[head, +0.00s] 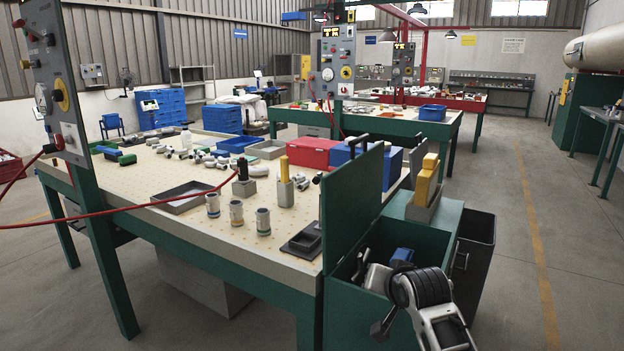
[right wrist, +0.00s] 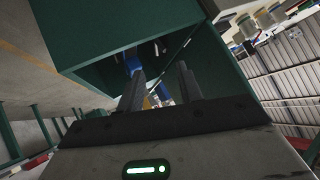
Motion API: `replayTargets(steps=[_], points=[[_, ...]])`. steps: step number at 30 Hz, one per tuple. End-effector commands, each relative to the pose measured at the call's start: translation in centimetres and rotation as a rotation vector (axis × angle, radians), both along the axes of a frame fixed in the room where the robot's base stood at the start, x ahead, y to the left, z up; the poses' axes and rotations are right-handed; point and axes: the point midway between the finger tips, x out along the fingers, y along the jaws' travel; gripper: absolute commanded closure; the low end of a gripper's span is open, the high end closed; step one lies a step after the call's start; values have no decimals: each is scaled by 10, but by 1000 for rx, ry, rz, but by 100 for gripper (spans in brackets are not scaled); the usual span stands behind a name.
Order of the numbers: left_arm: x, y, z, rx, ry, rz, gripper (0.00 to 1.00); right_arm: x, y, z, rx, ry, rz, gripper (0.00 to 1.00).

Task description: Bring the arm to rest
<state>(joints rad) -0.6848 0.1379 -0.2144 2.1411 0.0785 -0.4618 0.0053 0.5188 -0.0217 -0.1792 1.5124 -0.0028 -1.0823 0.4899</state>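My right arm (head: 432,300) comes in at the lower right of the head view, over the open green bin (head: 345,306) at the table's right end. In the right wrist view the two fingers of my right gripper (right wrist: 160,82) stand apart and point into the green bin (right wrist: 95,42). I see nothing held between them. A blue thing (right wrist: 132,62) shows beyond the left finger, inside the bin. In the head view a blue part (head: 402,256) and grey parts lie in the bin, partly hidden by my arm. My left gripper is not in view.
The bin's raised green panel (head: 352,205) stands between the bin and the worktable (head: 150,185). The table holds several pipe fittings, trays, a red box (head: 312,152) and a blue box (head: 362,165). A dark container (head: 474,255) stands right of the bin. The floor farther right is clear.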

Motion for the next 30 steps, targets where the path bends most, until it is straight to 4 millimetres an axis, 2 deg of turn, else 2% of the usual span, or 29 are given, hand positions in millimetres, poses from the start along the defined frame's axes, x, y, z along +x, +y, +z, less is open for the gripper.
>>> replayTargets(steps=[1, 3, 5, 6, 10, 12, 16, 18, 21, 24, 30], points=[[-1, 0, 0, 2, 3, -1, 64, -25, -2, -34, -22, 8, 29, 64], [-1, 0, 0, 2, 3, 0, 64, -58, -4, -68, -53, 0, 71, 64], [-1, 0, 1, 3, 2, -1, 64, -89, -4, -93, -80, -7, 108, 64], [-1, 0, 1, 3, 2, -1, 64, -111, -4, -108, -97, -13, 133, 64], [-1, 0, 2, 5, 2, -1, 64, -186, -3, -141, -145, -32, 214, 64], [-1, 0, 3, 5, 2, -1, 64, -225, -1, -150, -166, -44, 254, 64], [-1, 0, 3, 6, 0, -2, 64, -282, 2, -153, -194, -66, 312, 64], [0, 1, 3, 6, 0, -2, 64, -303, 3, -151, -203, -75, 332, 64], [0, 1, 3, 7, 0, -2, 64, -321, 5, -148, -210, -84, 349, 64], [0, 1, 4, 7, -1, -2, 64, -327, 5, -146, -213, -89, 355, 64], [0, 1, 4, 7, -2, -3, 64, -327, 5, -146, -213, -89, 356, 64]])
